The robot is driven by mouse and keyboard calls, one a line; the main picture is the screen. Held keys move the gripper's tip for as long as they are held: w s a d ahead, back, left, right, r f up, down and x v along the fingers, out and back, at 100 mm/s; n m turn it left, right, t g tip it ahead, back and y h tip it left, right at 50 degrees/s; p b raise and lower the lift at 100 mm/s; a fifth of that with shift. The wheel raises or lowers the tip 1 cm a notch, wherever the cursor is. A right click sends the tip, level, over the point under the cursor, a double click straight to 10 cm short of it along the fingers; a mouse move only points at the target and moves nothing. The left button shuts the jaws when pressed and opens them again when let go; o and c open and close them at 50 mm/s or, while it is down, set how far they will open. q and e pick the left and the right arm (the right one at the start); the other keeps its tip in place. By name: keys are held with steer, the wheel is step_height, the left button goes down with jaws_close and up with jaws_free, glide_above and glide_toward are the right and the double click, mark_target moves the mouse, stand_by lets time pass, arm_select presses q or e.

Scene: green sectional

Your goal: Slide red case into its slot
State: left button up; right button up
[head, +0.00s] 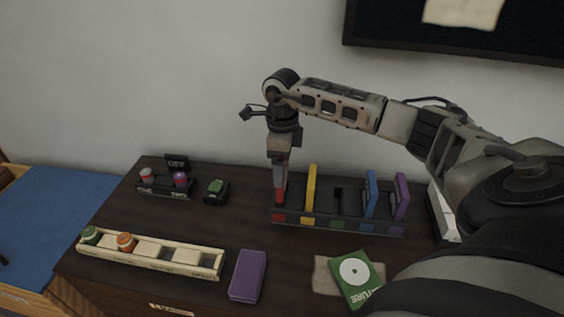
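The red case (279,193) stands upright at the left end of a dark rack (350,226), above the red-marked slot. My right gripper (280,176) points straight down and appears shut on the upper part of the red case. Its fingers hide much of the case, and the rack's front wall hides the lower edge, so I cannot tell how deep it sits. My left gripper is not in view.
A yellow case (310,188), a blue case (370,194) and a purple case (401,198) stand in the rack; the green-marked slot is empty. A green case (356,279) and purple box (247,275) lie in front. A cream tray (150,253) is front left.

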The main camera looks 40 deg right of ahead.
arm_select(q)
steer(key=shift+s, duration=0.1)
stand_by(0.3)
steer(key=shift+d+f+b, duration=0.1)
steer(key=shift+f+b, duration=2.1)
steer(key=shift+b, duration=0.05)
arm_select(e)
steer(key=shift+f, duration=3.05)
steer(key=o, duration=0.9)
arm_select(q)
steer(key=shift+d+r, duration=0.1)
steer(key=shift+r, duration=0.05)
arm_select(e)
steer(key=shift+r, duration=0.8)
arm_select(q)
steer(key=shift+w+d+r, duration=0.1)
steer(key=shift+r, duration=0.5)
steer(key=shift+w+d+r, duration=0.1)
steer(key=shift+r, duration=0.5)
arm_select(e)
step_height(320, 180, up, 15)
steer(key=shift+f, duration=0.1)
